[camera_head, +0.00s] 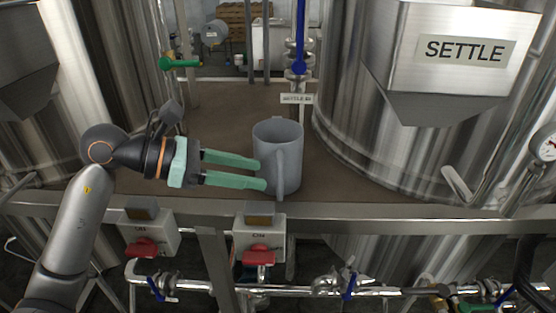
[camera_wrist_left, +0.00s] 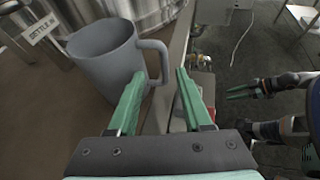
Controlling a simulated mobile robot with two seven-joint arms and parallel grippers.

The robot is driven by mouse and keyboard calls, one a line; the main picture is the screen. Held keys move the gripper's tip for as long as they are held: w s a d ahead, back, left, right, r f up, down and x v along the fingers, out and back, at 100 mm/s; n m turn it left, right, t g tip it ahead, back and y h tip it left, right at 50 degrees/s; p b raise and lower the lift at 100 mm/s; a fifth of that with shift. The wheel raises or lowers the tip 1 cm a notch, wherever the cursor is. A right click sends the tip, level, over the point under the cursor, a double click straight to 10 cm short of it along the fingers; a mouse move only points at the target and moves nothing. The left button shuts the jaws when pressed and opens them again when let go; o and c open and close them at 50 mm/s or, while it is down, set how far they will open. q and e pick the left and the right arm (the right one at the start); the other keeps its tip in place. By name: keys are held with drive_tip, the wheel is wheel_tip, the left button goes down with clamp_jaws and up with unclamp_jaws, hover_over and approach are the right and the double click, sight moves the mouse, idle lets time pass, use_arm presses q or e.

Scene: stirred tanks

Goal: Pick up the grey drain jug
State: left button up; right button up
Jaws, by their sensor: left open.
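The grey drain jug (camera_head: 268,150) stands upright on the brown deck near its front edge, its handle facing the head camera. My left gripper (camera_head: 262,175) is open and comes in level from the left, its green fingertips close to the jug's handle side. In the left wrist view the jug (camera_wrist_left: 103,58) is ahead to the left. Its handle (camera_wrist_left: 163,60) appears in the gap between the open fingers (camera_wrist_left: 160,73). Whether the fingers touch it cannot be told. My right gripper (camera_wrist_left: 241,90) shows small at the right of the wrist view.
A steel tank marked SETTLE (camera_head: 340,120) stands right of the jug. A blue-handled valve (camera_head: 299,66) and a small label plate (camera_head: 296,99) are behind it. A metal rail (camera_head: 400,212) runs along the deck's front, with red switches (camera_head: 258,256) below. Deck behind the left gripper is clear.

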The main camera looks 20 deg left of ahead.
sight(280, 196)
use_arm(q)
drive_tip(key=shift+s+f+p+x, duration=0.15)
drive_tip(key=shift+p+x, duration=0.15)
drive_tip(key=shift+x, duration=1.3)
drive_tip(key=shift+s+f+p+x, duration=0.15)
drive_tip(key=shift+p+x, duration=0.15)
drive_tip(key=shift+x, duration=1.3)
drive_tip(key=shift+d, duration=0.1)
clamp_jaws()
drive_tip(key=shift+r, duration=0.15)
